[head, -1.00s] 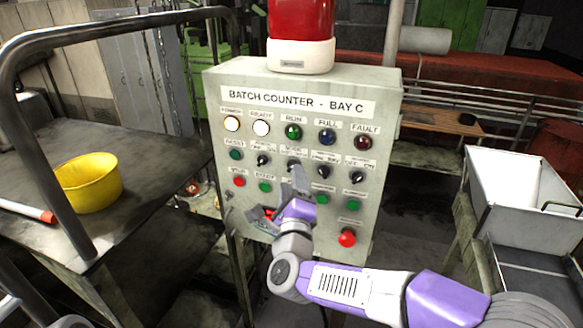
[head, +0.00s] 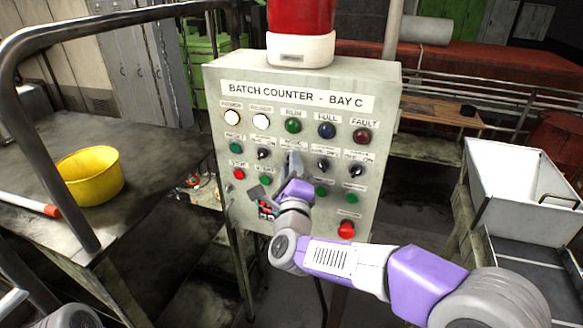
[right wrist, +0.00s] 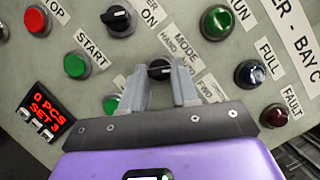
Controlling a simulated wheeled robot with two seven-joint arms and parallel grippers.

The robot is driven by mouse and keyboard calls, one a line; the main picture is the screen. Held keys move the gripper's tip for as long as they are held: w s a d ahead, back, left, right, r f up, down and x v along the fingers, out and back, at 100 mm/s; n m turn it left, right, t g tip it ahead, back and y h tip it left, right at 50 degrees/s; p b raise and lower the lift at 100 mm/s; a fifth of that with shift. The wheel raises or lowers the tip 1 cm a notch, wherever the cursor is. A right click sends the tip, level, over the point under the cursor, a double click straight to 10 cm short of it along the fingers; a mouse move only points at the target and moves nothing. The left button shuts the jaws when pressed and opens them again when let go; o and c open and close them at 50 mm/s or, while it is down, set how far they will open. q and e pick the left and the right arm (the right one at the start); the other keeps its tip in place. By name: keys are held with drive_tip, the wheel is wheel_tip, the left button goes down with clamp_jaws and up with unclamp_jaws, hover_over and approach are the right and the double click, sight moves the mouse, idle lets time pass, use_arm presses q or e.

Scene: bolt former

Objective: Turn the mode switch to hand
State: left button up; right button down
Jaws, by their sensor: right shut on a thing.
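The mode switch (right wrist: 159,69) is a small black knob with a pale pointer line on the grey control panel (head: 225,100). In the right wrist view its label, with MODE and HAND readable, lies just beyond it, partly covered by a finger. My right gripper (right wrist: 161,72) has one grey finger on each side of the knob and is shut on it. In the head view the right gripper (head: 292,162) reaches up to the middle of the panel and covers the switch. Which position the pointer marks I cannot tell. My left gripper is not in view.
Other black selectors (head: 323,165) and a green button (right wrist: 111,104) sit close around the gripper. A red button (head: 346,229) is lower right. A yellow bowl (head: 90,176) stands on the left table; a white bin (head: 515,180) is at right.

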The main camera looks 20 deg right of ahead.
drive_tip(key=shift+n, duration=0.3)
drive_tip(key=shift+r+n+g+y+p, duration=0.15)
drive_tip(key=shift+n+g+p, duration=0.4)
drive_tip(key=shift+n, duration=1.2)
drive_tip(key=shift+r+n+g+y+p, duration=0.2)
drive_tip(key=shift+n+g, duration=0.65)
drive_tip(key=shift+n, duration=0.85)
drive_tip(key=shift+r+n+g+y+p, duration=0.15)
drive_tip(key=shift+n+g+p, duration=0.4)
drive_tip(key=shift+n, duration=1.2)
drive_tip(key=shift+g, duration=0.25)
drive_tip(key=c, duration=0.8)
unclamp_jaws()
drive_tip(key=shift+c, duration=0.2)
